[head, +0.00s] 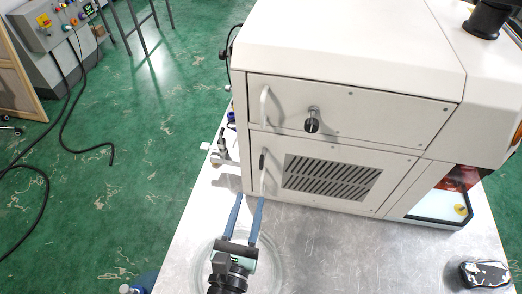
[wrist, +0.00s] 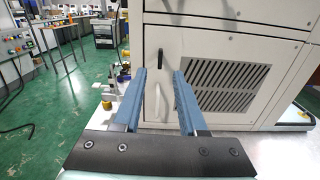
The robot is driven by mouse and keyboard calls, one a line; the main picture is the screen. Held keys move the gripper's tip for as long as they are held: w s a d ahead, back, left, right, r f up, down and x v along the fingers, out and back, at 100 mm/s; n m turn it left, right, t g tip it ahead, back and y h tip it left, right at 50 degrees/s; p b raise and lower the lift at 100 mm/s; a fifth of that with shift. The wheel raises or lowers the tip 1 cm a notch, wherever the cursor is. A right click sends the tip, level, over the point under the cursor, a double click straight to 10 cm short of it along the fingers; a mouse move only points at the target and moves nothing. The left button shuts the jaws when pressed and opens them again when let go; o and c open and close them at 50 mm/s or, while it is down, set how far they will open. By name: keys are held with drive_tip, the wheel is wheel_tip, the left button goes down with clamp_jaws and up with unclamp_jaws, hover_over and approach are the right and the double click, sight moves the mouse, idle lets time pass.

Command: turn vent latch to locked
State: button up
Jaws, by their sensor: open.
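The vent latch, a small black lever (head: 262,160), sits near the left edge of the slotted lower door (head: 395,170) of the white machine. It also shows in the wrist view (wrist: 161,55), close to upright and just above a white bar handle (wrist: 157,102). My gripper (head: 249,199) is open and empty, with two blue fingers pointing at the lower door. In the wrist view, my gripper (wrist: 159,72) frames the white handle, and the latch appears just above and between the fingertips. The gap between fingertips and latch is hard to judge. The latch's marks are too small to read.
The upper drawer has a white handle (head: 265,105) and a black knob (head: 312,122). Small metal fittings (head: 219,152) stick out left of the machine. The metal table (head: 330,250) is mostly clear, with a dark object (head: 485,275) at the right.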

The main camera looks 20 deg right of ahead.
sight(261, 163)
drive_tip(key=p+x, duration=0.1)
drive_tip(key=x, duration=1.1)
drive_tip(key=shift+w+d+f+p, duration=0.1)
drive_tip(key=shift+w+d+p, duration=0.15)
drive_tip(key=shift+p, duration=0.15)
drive_tip(key=shift+s, duration=0.1)
clamp_jaws()
